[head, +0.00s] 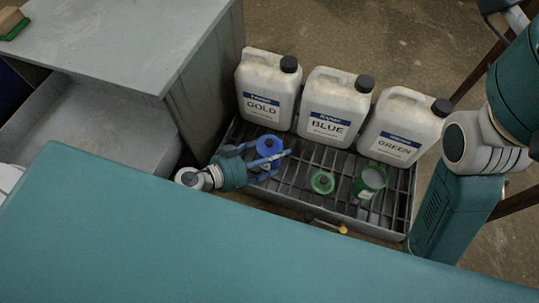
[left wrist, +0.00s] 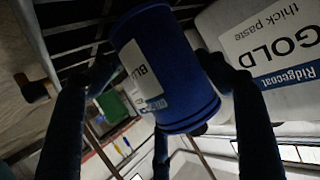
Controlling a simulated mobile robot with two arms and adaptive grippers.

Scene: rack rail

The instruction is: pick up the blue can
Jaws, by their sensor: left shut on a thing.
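The blue can (head: 268,146) is at the left end of the slatted metal rack, in front of the GOLD jug. My left gripper (head: 270,161) reaches in from the left and is shut on it. In the left wrist view the blue can (left wrist: 160,65) sits between the fingers, with a white label partly reading BLU. It looks tilted in that view. I cannot tell whether it still touches the rack. My right gripper is not in view; only parts of my right arm show at the right edge.
White jugs labelled GOLD (head: 268,90), BLUE (head: 333,106) and GREEN (head: 403,127) stand along the back of the rack (head: 300,205). A green can (head: 369,182) and a green-rimmed round item (head: 322,182) are on the rack's right half. A grey cabinet (head: 130,40) is left.

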